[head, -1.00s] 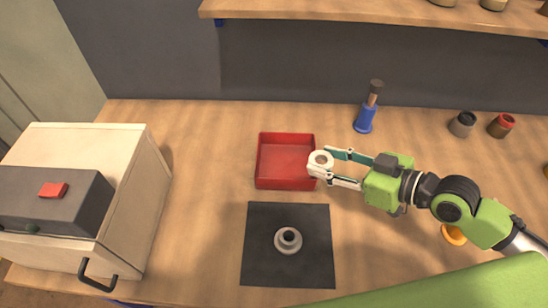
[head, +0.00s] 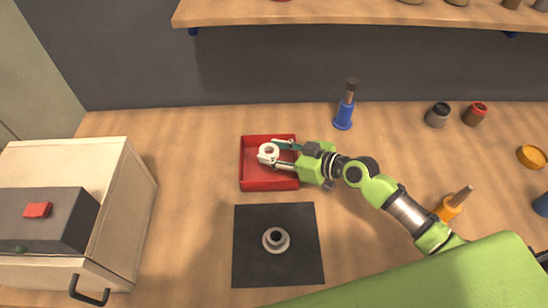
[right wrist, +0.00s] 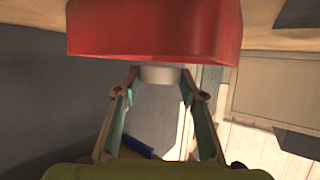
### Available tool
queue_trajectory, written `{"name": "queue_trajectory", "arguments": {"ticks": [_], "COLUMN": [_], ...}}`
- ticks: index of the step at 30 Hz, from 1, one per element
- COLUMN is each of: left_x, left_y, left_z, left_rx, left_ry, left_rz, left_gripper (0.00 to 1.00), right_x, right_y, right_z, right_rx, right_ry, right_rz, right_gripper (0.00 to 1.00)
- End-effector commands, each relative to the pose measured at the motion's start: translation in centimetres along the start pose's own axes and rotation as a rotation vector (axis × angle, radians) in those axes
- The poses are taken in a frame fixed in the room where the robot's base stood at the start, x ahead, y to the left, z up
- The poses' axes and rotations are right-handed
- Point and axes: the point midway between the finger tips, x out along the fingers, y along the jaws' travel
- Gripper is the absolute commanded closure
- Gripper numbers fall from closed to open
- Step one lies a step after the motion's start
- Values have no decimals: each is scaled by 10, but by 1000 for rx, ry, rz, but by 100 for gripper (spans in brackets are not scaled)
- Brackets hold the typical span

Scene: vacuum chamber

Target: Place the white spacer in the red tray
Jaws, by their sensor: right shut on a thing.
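The white spacer (head: 268,153) is a short ring held in the fingertips of my right gripper (head: 278,155). In the head view they appear over the red tray (head: 268,185), within its outline; I cannot tell whether the spacer touches the floor. In the right wrist view the spacer (right wrist: 160,74) shows between the fingertips (right wrist: 160,80), its upper part hidden by the red tray (right wrist: 155,30). My left gripper is not in view.
A dark mat (head: 250,265) with a grey flanged ring (head: 276,240) lies in front of the tray. A white cabinet (head: 130,210) stands left. Jars (head: 437,115) stand at the right. Table left of the tray is clear.

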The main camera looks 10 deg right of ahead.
Motion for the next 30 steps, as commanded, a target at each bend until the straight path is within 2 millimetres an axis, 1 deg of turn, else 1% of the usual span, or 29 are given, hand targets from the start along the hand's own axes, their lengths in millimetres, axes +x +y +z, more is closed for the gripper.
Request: {"name": "queue_trajectory", "arguments": {"ticks": [3, 7, 15, 30], "left_x": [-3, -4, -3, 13], "left_y": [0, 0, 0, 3], "left_z": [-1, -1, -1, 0], "left_rx": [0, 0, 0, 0], "left_ry": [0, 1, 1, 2], "left_rz": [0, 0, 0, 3], "left_gripper": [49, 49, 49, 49], "right_x": [7, 12, 12, 17], "right_y": [0, 0, 0, 0], "right_z": [17, 27, 29, 40], "right_rx": [7, 3, 2, 1], "right_ry": [-3, -1, 0, 0], "right_rz": [0, -1, 0, 0], "right_gripper": [83, 83, 83, 83]}}
